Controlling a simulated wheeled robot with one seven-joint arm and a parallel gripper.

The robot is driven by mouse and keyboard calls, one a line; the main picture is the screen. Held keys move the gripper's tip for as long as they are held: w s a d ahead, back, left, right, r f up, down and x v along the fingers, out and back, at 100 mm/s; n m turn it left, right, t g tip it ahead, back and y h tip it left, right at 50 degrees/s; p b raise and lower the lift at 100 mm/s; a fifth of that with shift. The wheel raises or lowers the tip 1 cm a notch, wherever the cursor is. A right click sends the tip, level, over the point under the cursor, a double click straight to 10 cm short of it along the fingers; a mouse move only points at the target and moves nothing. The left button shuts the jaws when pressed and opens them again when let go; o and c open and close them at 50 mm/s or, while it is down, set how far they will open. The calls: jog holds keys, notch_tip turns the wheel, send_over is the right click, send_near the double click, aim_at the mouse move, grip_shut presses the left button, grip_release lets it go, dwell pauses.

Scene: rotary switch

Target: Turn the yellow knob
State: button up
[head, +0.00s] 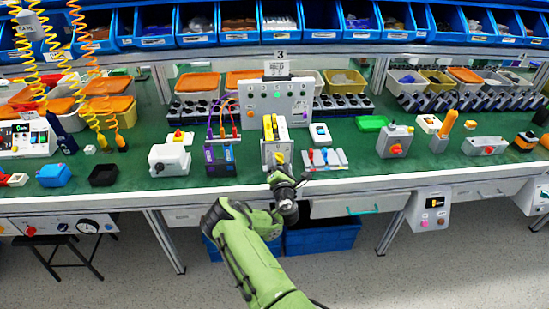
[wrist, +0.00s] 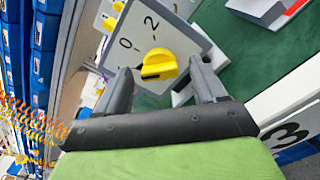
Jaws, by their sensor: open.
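The yellow knob (wrist: 158,64) sits on a light grey panel (wrist: 185,28) marked with "0" and "2" in the wrist view. A dark mark shows on the knob's end. In the head view the knob (head: 279,157) is on the front of a grey box (head: 268,149) at the bench's front, just beyond my gripper. My gripper (wrist: 160,67) is open. In the wrist view one finger shows on each side of the knob. I cannot tell whether either finger touches it. In the head view my gripper (head: 288,180) is in front of the box.
A purple-and-black device (head: 219,158) stands left of the box. A grey unit with red and blue levers (head: 325,158) stands to its right. A larger control panel (head: 277,103) is behind. Blue bins (head: 335,237) lie under the green bench top (head: 350,181).

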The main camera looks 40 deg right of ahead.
jog(key=shift+s+r, duration=0.15)
jog(key=shift+s, duration=0.05)
jog(key=shift+c, duration=0.3)
jog(key=c, duration=1)
jog(key=shift+m, duration=0.3)
jog(key=m+b, duration=0.2)
jog(key=m, duration=0.2)
jog(key=shift+d+f+b, duration=0.1)
jog(key=shift+f+b, duration=0.15)
jog(key=shift+b, duration=0.15)
jog(key=m+b, duration=0.2)
jog(key=m, duration=0.2)
jog(key=m+b, duration=0.2)
jog(key=m, duration=0.3)
jog(key=shift+f, duration=0.15)
jog(key=shift+f+m+b, duration=0.1)
jog(key=shift+m+b, duration=0.6)
jog(key=shift+m, duration=1.5)
